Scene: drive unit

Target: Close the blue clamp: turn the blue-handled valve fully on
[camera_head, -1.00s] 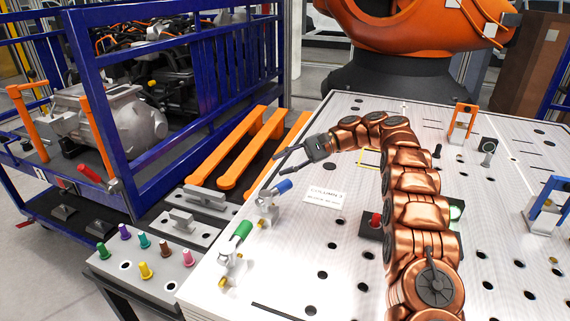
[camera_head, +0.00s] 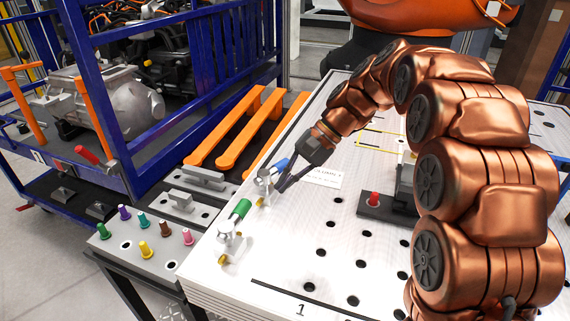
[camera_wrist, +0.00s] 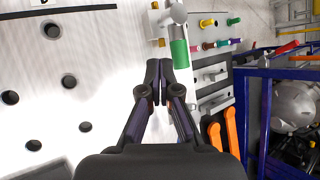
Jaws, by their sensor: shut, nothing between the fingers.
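The blue-handled valve shows in the head view, with its blue handle (camera_head: 281,165) slanting up and right from the silver body (camera_head: 264,182) near the table's left edge. My gripper (camera_head: 281,187) is shut and empty, its fingertips just to the right of that valve body, close to the handle; I cannot tell whether they touch. In the wrist view my gripper (camera_wrist: 159,68) points up the picture with its fingers together.
A green-handled valve (camera_head: 240,211) stands nearer along the same edge; its green handle also shows in the wrist view (camera_wrist: 179,50), just beyond my fingertips. A white card (camera_head: 323,177) lies to the right. A red button (camera_head: 373,198) sits on a dark base. Coloured pegs fill the side shelf.

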